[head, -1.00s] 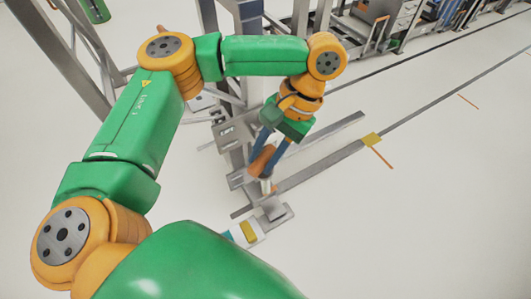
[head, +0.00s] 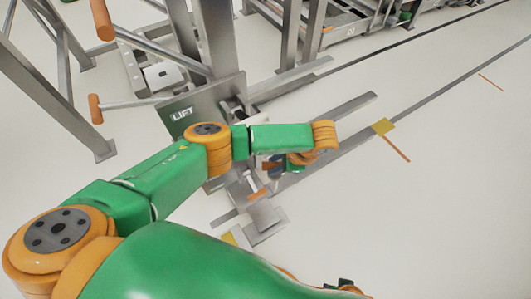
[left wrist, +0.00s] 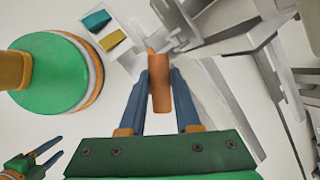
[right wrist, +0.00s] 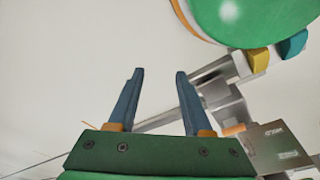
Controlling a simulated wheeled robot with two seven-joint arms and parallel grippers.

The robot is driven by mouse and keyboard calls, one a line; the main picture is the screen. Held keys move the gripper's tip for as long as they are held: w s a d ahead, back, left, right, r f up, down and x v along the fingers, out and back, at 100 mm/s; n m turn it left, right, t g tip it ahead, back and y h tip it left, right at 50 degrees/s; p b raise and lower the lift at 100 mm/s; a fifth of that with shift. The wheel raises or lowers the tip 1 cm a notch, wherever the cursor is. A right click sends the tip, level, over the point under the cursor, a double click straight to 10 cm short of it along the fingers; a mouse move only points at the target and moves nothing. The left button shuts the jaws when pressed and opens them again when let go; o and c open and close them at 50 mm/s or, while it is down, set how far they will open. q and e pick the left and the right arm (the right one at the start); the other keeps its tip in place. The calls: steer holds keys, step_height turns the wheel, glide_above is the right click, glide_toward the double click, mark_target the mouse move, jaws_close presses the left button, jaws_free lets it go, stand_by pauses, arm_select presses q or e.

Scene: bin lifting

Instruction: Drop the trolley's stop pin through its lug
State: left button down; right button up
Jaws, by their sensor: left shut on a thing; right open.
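My left gripper (left wrist: 158,80) is shut on an orange cylinder (left wrist: 160,88), which looks like the stop pin, held upright between the blue fingers in the left wrist view. In the head view, my left gripper (head: 277,168) is low beside the steel post, partly hidden by its own wrist. Grey steel trolley parts (head: 265,214) lie just below it. I cannot make out the lug or whether the pin's lower end is in it.
A grey panel marked LIFT (head: 184,115) stands behind my left arm. Orange-ended bars (head: 96,109) stick out at the left. A yellow block (right wrist: 258,60) and a teal block (right wrist: 292,44) sit near the steelwork.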

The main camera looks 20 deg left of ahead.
steer(key=w+f+b, duration=0.5)
steer(key=f+b, duration=0.8)
steer(key=b, duration=0.7)
steer(key=w+a+r+t+y+b, duration=0.1)
steer(key=w+a+r+t+b, duration=0.2)
steer(key=w+r+t, duration=0.55)
steer(key=w+a+r+t+y+b, duration=0.25)
steer(key=w+r+t, duration=0.2)
steer(key=r, duration=0.65)
arm_select(q)
step_height(320, 180, down, 39)
steer(key=m+t+h+b, duration=0.2)
steer(key=m+t+h, duration=0.1)
steer(key=m, duration=0.8)
steer(key=shift+s+a+t+b, duration=0.3)
steer(key=shift+a+t, duration=0.1)
steer(key=shift+t, duration=0.1)
arm_select(e)
step_height(320, 180, up, 16)
steer(key=a+n+t+y, duration=0.1)
steer(key=t+y, duration=0.2)
steer(key=t, duration=0.5)
steer(key=shift+s+a+n, duration=0.2)
steer(key=shift+s+n, duration=0.1)
steer(key=shift+s, duration=0.05)
arm_select(q)
steer(key=shift+w+f, duration=0.1)
steer(key=shift+w, duration=0.05)
